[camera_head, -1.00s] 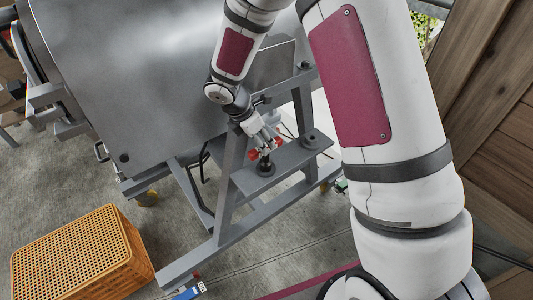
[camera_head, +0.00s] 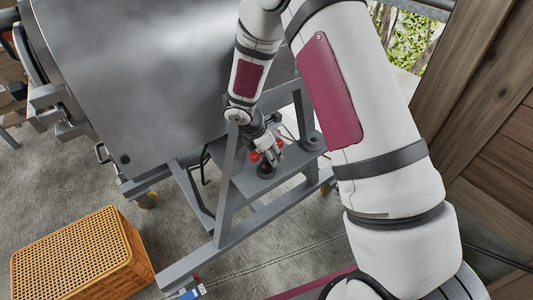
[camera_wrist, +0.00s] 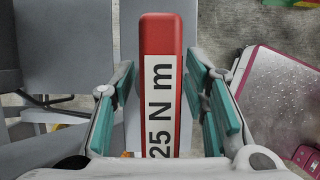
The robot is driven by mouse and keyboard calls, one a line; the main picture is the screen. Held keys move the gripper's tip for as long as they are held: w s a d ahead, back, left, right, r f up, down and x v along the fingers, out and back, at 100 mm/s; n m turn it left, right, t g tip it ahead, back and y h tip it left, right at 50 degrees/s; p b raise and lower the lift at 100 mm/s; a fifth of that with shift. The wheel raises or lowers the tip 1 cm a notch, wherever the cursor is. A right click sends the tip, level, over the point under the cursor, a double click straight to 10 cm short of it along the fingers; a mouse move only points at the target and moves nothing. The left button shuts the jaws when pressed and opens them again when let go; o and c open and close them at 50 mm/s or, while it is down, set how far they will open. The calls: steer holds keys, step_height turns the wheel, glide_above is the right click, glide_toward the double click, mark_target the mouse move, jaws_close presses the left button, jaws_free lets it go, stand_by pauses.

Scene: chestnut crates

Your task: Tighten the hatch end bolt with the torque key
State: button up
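The torque key (camera_head: 253,156) shows red handle ends on both sides of my gripper (camera_head: 270,157), above the grey frame's shelf. A dark round piece (camera_head: 266,171) is below it on the shelf; I cannot tell whether it is the key's lower part or a holder. In the wrist view the key's red handle (camera_wrist: 163,35) has a white "25 N m" label and runs between my gripper's teal-padded fingers (camera_wrist: 162,75). The fingers look open, one on each side, with narrow gaps at the tips. The hatch end bolt cannot be made out.
A large grey metal drum (camera_head: 150,80) stands behind the frame (camera_head: 230,185). A second grey round piece (camera_head: 312,141) is on the shelf right of the key. An orange woven crate (camera_head: 75,255) is on the floor at lower left. Wooden boards (camera_head: 480,90) are at right.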

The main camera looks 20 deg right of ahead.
jaws_close()
steer(key=shift+r, duration=0.1)
steer(key=shift+r, duration=0.45)
steer(key=r, duration=0.2)
steer(key=shift+s+r, duration=0.35)
steer(key=shift+s, duration=0.05)
steer(key=s+r+b, duration=0.1)
steer(key=s, duration=1.4)
steer(key=shift+d+r, duration=0.15)
steer(key=shift+d, duration=0.15)
steer(key=shift+s, duration=0.1)
